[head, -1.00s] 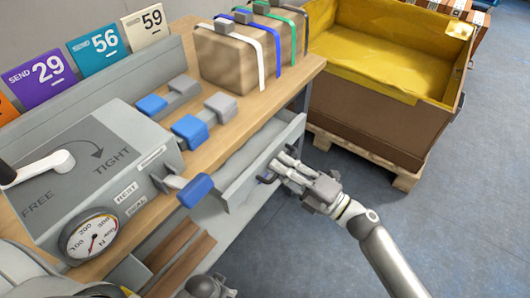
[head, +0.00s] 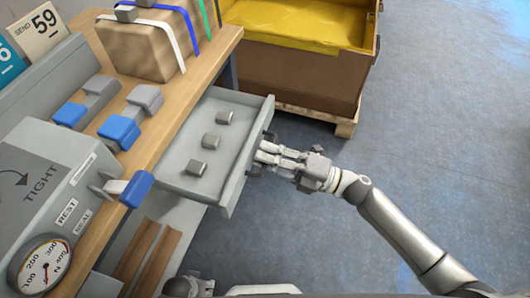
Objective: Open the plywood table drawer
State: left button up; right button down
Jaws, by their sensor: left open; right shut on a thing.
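The grey drawer (head: 236,182) under the plywood table (head: 200,62) is pulled well out. Small grey blocks (head: 211,142) lie in a row inside it. My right gripper (head: 262,152) is shut on the drawer handle at the outer front; the fingers hide most of the handle. My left gripper (head: 190,287) shows only in part at the bottom edge of the head view, below and apart from the drawer, and is open.
A strapped cardboard box (head: 140,48), blue-and-grey blocks (head: 120,130) and a grey device with a dial (head: 45,266) stand on the table. A yellow-lined crate (head: 300,70) sits on a pallet behind. The floor at right is clear.

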jog(key=c, duration=1.8)
grip_release()
jog(key=shift+d, duration=0.1)
jog(key=v, duration=1.1)
jog(key=shift+s+d+f, duration=0.1)
jog(key=shift+s+d, duration=0.05)
jog(key=shift+d, duration=0.25)
